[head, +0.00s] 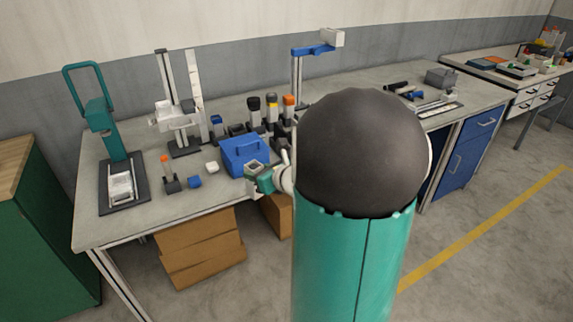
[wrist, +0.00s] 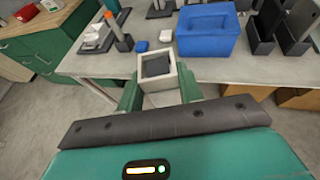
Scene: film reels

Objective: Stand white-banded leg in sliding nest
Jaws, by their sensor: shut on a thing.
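My gripper (wrist: 158,84) has its green fingers closed on the two sides of a squarish piece (wrist: 158,66) with a pale rim around a dark centre. I take it for the white-banded leg, seen nearly end-on. It is held in the air in front of the table's near edge in the wrist view. In the head view the held piece (head: 254,165) shows beside my gripper (head: 259,173), in front of the blue box; my arm hides part of the scene. I cannot tell for sure which fixture is the sliding nest; a pale tray sits on the teal press's base (head: 122,187).
A blue box (head: 243,157), a white block (head: 212,167), a small blue block (head: 194,182) and an orange-topped dark stand (head: 169,178) stand on the grey table. Behind are a slide stand (head: 172,115) and several coloured-topped posts.

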